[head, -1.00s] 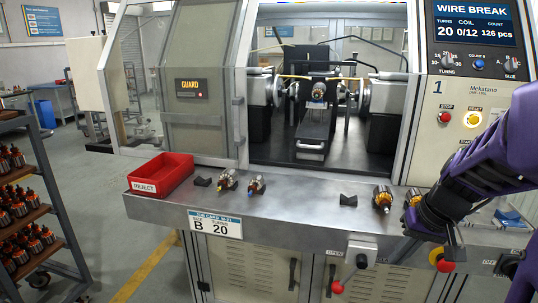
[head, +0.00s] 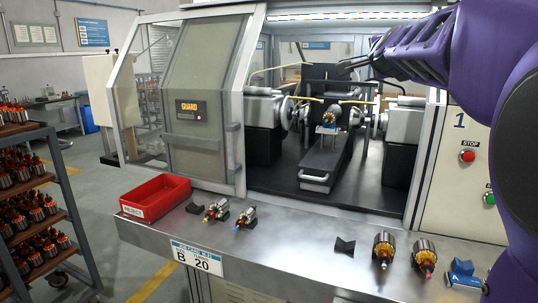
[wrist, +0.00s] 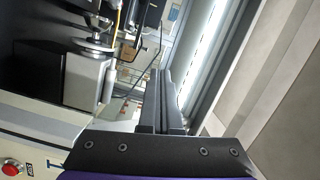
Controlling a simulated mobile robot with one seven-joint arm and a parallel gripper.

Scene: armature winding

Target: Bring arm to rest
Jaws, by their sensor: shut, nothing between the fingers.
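My purple arm reaches in from the right in the head view. My gripper (head: 342,69) is raised high in front of the winding machine's opening, pointing left, shut and empty. In the wrist view the closed fingers (wrist: 160,76) lie side by side with nothing between them. They are well above the steel ledge (head: 300,232) and appear clear of it. My arm hides most of the machine's control panel at the right.
An armature (head: 329,117) sits in the machine behind the open guard (head: 199,95). On the ledge stand a red reject bin (head: 156,197), two small armatures (head: 217,208) on the left, an empty black rest (head: 344,246) and two copper-wound armatures (head: 384,247) on the right.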

